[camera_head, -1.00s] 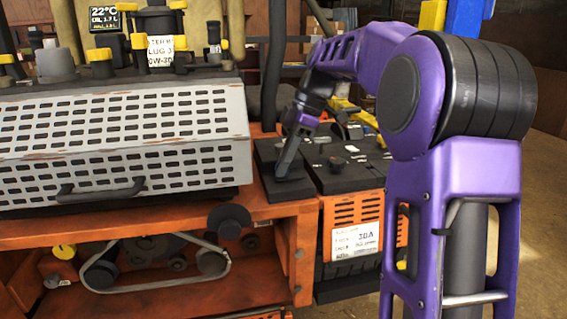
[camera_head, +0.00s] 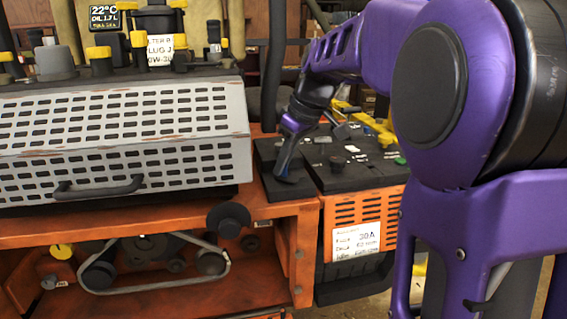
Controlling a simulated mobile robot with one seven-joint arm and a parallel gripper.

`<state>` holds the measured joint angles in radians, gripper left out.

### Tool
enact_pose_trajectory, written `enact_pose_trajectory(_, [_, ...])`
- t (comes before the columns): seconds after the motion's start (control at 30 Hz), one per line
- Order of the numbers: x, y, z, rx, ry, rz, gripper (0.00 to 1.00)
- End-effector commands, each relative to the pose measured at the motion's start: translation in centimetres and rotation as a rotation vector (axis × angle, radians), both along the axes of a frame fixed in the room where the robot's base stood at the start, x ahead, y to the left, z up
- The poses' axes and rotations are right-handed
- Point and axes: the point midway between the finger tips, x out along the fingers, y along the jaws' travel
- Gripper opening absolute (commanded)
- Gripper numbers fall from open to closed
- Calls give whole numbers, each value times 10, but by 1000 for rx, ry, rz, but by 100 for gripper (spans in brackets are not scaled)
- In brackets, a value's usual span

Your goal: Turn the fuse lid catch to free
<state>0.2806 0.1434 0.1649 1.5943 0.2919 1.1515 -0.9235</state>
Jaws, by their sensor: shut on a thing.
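The black fuse box lid (camera_head: 264,157) lies flat on the orange deck, to the right of the perforated grey cover. My gripper (camera_head: 282,177) points down onto the top of this lid. Its fingertips are together on something small and dark at the lid's surface, which I take to be the catch. The fingers mostly hide the catch, so I cannot tell which way it points.
The perforated grey cover (camera_head: 120,145) with a black handle stands close on the left. A black-topped orange unit (camera_head: 356,212) with a 30A label adjoins the lid on the right. A dark hose (camera_head: 273,75) rises behind my gripper.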

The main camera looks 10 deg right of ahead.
Motion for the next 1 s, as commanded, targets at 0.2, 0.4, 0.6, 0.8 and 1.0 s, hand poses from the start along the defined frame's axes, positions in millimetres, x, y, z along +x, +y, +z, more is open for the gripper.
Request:
enact_pose_trajectory(0.2, [-1, 1, 1, -2, 0, -202, 0])
enact_pose_trajectory(0.4, [-2, 2, 1, -2, 2, -384, 0])
enact_pose_trajectory(0.6, [-2, 2, 1, -3, 1, -537, 0])
enact_pose_trajectory(0.8, [-2, 3, 0, -3, 2, -647, 0])
enact_pose_trajectory(1.0, [-1, 3, 0, -2, 2, -709, 0])
